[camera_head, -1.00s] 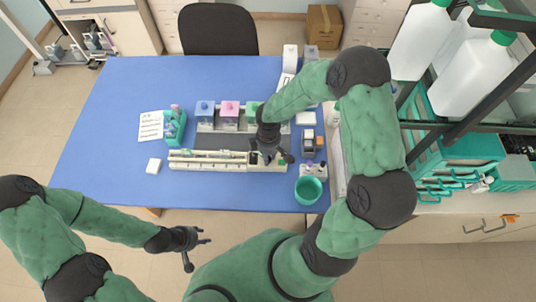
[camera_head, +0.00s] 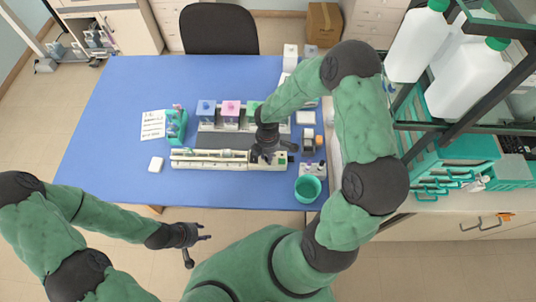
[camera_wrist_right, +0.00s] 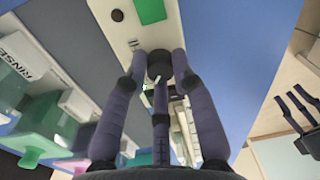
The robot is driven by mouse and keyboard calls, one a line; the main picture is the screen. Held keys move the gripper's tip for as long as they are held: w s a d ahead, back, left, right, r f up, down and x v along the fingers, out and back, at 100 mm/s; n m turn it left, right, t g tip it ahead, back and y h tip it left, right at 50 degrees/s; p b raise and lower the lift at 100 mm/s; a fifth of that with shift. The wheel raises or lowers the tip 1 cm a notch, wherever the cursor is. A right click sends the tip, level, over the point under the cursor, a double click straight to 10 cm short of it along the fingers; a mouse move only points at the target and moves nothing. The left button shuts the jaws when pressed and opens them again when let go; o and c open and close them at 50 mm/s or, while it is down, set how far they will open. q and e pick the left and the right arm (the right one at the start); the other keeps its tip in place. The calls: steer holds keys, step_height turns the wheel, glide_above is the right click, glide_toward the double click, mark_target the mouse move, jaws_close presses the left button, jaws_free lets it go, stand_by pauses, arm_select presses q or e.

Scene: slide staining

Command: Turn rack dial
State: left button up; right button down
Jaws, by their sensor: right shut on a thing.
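The rack (camera_head: 212,160) is a long cream bar lying across the front of the blue table. Its dial (camera_wrist_right: 160,66) is a small dark round knob at the rack's right end, seen in the right wrist view. My right gripper (camera_head: 268,157) reaches down over that end, and its fingers hide the dial in the head view. In the right wrist view its dark fingers (camera_wrist_right: 160,72) are closed around the dial. My left gripper (camera_head: 203,249) is open and empty, off the table's front edge.
Staining jars with blue (camera_head: 206,106), pink (camera_head: 230,107) and green lids stand behind the rack. A teal cup (camera_head: 307,188) stands at the front right. A teal holder (camera_head: 176,127) and paper sheet (camera_head: 153,124) are at left.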

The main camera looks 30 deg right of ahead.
steer(key=c, duration=1)
jaws_free()
steer(key=r, duration=1.2)
steer(key=shift+w, duration=0.3)
steer(key=shift+f, duration=0.1)
